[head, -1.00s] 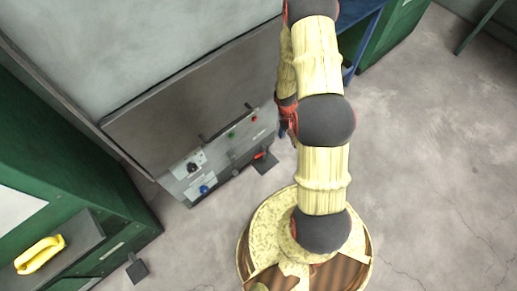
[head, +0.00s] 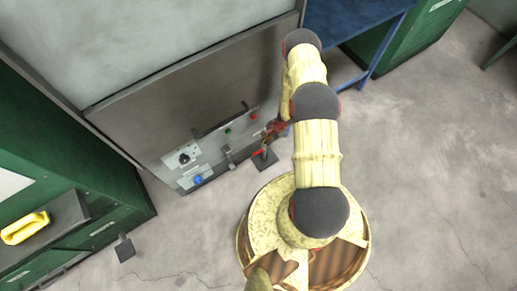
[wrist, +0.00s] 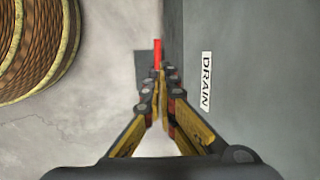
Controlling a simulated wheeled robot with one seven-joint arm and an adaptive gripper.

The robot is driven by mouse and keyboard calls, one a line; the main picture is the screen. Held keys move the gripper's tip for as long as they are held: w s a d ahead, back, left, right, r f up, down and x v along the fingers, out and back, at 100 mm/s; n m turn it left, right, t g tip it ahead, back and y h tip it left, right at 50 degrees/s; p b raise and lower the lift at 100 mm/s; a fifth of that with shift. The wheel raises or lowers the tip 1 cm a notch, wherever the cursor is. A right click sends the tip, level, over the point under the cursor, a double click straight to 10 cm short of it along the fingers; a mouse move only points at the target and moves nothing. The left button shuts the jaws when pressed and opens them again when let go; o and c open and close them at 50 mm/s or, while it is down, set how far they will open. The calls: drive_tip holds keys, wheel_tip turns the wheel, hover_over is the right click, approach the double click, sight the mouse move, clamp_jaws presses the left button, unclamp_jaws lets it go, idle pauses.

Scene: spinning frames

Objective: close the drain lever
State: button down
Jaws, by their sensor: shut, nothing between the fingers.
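The drain lever is a short red bar (head: 258,152) low on the front of the grey machine (head: 220,95), near its lower right corner. In the wrist view the red lever (wrist: 157,52) lies just beyond my fingertips, with a DRAIN label (wrist: 206,82) on the panel to its right. My gripper (wrist: 163,74) is shut and empty, pointing at the lever. Whether the tips touch it I cannot tell. In the head view my gripper (head: 270,132) is beside the panel, just above and right of the lever, partly hard to make out.
A dark foot plate (head: 265,160) lies on the floor by the lever. The panel also carries a black knob (head: 184,158), a blue button (head: 198,180) and a grey handle (head: 222,120). A green cabinet stands left, a blue frame right. Floor at right is clear.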

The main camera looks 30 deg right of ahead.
sight(257, 152)
drive_tip(key=b+x, duration=0.5)
drive_tip(key=x, duration=0.9)
drive_tip(key=shift+w+a, duration=0.1)
drive_tip(key=shift+w, duration=0.05)
drive_tip(key=shift+f+h+p, duration=0.1)
drive_tip(key=shift+h+p, duration=0.2)
drive_tip(key=shift+a+f+h, duration=0.2)
drive_tip(key=shift+h, duration=0.1)
drive_tip(key=shift+a+f+b, duration=0.3)
drive_tip(key=shift+f+b, duration=0.35)
drive_tip(key=shift+b, duration=0.1)
drive_tip(key=shift+s+r, duration=0.2)
drive_tip(key=shift+r, duration=0.05)
